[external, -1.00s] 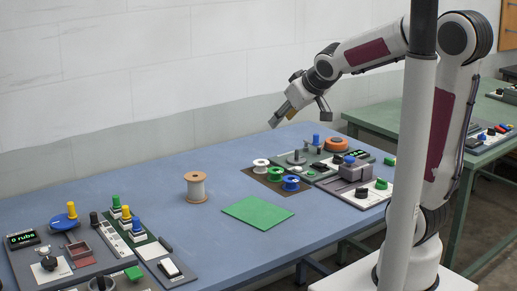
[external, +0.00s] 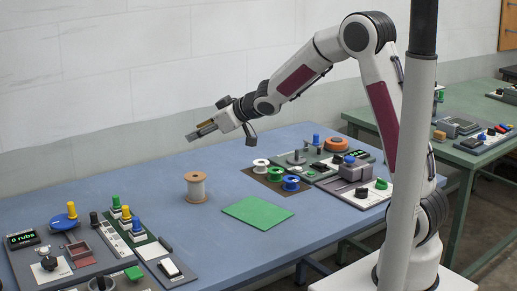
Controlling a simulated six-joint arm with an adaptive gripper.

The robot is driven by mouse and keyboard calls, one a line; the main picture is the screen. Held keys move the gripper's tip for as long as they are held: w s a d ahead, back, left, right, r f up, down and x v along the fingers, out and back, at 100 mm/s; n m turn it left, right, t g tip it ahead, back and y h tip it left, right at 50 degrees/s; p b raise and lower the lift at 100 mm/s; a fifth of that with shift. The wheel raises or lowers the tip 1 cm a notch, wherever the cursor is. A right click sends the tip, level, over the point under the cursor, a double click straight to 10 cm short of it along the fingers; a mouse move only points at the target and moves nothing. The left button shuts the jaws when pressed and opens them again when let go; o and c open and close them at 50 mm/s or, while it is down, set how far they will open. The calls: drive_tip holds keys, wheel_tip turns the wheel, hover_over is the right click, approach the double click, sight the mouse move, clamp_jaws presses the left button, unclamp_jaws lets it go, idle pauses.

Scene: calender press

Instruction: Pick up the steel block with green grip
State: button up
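I cannot tell for sure which item is the steel block with green grip. A small green-topped piece (external: 133,272) sits at the near left, at the edge of the panel with the "0 rubs" display; its lower part is too small to make out. Another green piece (external: 381,184) sits on the light plate at the right of the blue table. My gripper (external: 195,131) is in the air above the back of the table, pointing left, well away from both. I see nothing held in it, but its finger gap is too small to judge.
A tan spool (external: 195,187) stands mid-table, below my gripper. A flat green mat (external: 258,212) lies in front. Several small spools lie on a brown mat (external: 250,174). Panels with knobs and buttons fill the left end (external: 27,263) and right end. The table's middle is mostly clear.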

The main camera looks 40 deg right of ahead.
drive_tip(key=w+a+f+n+g+y, duration=0.1)
drive_tip(key=w+a+f+n+y, duration=0.15)
drive_tip(key=a+f, duration=0.55)
drive_tip(key=n+g+y, duration=0.2)
drive_tip(key=y, duration=0.2)
approach(117, 205)
drive_tip(key=shift+w+d+r, duration=0.35)
drive_tip(key=shift+w, duration=0.05)
drive_tip(key=shift+x, duration=1.3)
drive_tip(key=shift+a, duration=0.1)
drive_tip(key=shift+x, duration=2.5)
drive_tip(key=shift+r, duration=0.15)
clamp_jaws()
